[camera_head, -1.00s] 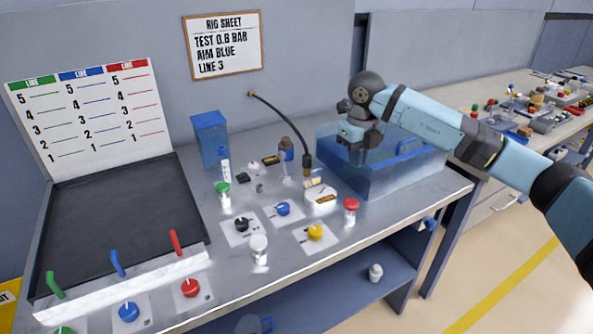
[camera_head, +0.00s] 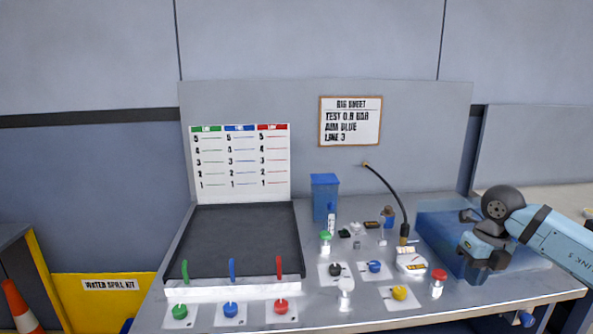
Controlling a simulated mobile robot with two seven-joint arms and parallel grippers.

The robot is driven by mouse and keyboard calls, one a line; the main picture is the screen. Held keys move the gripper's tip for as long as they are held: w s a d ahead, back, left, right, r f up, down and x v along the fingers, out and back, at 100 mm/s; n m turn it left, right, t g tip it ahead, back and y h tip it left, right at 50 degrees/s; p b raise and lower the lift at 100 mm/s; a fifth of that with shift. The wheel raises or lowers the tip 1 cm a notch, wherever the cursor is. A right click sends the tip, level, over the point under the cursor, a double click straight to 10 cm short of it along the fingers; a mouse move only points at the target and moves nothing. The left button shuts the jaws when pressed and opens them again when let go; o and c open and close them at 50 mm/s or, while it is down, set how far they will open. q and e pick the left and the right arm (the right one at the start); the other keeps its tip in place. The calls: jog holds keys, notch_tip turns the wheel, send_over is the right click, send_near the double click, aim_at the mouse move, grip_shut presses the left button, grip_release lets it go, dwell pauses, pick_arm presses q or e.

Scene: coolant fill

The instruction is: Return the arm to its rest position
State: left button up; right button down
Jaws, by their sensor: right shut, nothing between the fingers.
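My right arm comes in from the right edge, and my right gripper (camera_head: 484,262) hangs in front of the clear blue tank (camera_head: 438,222) at the right end of the bench. The gripper is shut and empty, with part of the tank hidden behind it. It appears above the bench top, and I cannot tell whether it is clear of the tank. My left gripper is not in view.
The metal bench (camera_head: 255,312) carries a dark tray (camera_head: 245,240), several coloured knobs, a red-capped jar (camera_head: 438,283), a blue container (camera_head: 325,197) and a black hose (camera_head: 390,190). A water spill kit (camera_head: 105,300) and an orange cone (camera_head: 18,305) stand at left.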

jog(key=s+a+f+n+g+y, duration=0.15)
jog(key=a+f+y, duration=0.5)
jog(key=a, duration=0.65)
jog(key=s+a+f+m+t+y, duration=0.1)
jog(key=s+a+m+t+y, duration=0.25)
jog(key=a+y, duration=0.35)
jog(key=s+a+f+m+t+y, duration=0.1)
jog(key=s+a+m+t+y, duration=0.1)
jog(key=s+a+m+y, duration=0.45)
jog(key=s+d+f+m+t+h, duration=0.35)
jog(key=s+f+m+h, duration=0.45)
jog(key=f+m, duration=0.45)
jog(key=s+d+f+m+t+h, duration=0.35)
jog(key=s+f+m+h, duration=0.25)
jog(key=f+m+h, duration=0.65)
pick_arm(q)
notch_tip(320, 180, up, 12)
jog(key=p, duration=1.4)
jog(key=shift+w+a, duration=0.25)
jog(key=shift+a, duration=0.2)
pick_arm(e)
notch_tip(320, 180, up, 14)
jog(key=s+y, duration=0.1)
jog(key=y, duration=0.1)
jog(key=shift+s+d+m+y, duration=0.25)
jog(key=shift+s+m+y, duration=0.1)
jog(key=shift+m, duration=0.1)
